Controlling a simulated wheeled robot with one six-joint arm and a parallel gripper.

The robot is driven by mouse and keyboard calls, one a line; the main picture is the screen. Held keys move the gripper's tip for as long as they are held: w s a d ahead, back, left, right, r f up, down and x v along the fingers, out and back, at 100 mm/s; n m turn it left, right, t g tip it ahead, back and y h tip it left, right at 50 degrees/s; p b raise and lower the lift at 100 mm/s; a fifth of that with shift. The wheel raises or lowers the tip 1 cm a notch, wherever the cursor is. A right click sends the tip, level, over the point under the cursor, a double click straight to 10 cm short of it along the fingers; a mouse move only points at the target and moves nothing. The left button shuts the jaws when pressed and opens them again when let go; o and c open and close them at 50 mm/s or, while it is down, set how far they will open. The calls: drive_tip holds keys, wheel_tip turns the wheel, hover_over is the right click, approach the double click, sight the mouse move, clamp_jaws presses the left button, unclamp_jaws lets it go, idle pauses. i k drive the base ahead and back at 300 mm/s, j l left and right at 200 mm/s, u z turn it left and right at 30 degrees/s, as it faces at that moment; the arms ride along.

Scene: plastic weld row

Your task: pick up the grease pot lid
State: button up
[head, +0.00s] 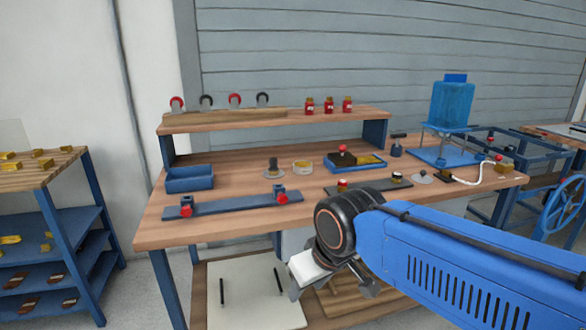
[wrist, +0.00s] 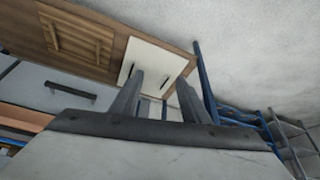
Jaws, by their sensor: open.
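An open round pot (head: 303,166) with a pale rim and yellowish contents stands on the wooden bench (head: 240,185); it looks like the grease pot. Left of it lies a small grey disc with an upright dark knob (head: 272,169), which looks like a lid. A second flat grey disc with a small knob (head: 422,177) lies farther right; I cannot tell for sure which is the grease pot lid. My gripper (head: 325,280) is in front of the bench, below its top and apart from both discs. In the wrist view its fingers (wrist: 161,80) are spread and empty.
A blue bin (head: 190,179), a blue-grey bar with red clamps (head: 230,203) and a blue tray (head: 345,165) share the bench. A raised shelf (head: 220,123) stands behind. A white panel (head: 255,298) lies low under the bench, also in the wrist view (wrist: 155,60).

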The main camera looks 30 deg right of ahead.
sight(421, 178)
drive_tip(key=z, duration=1.55)
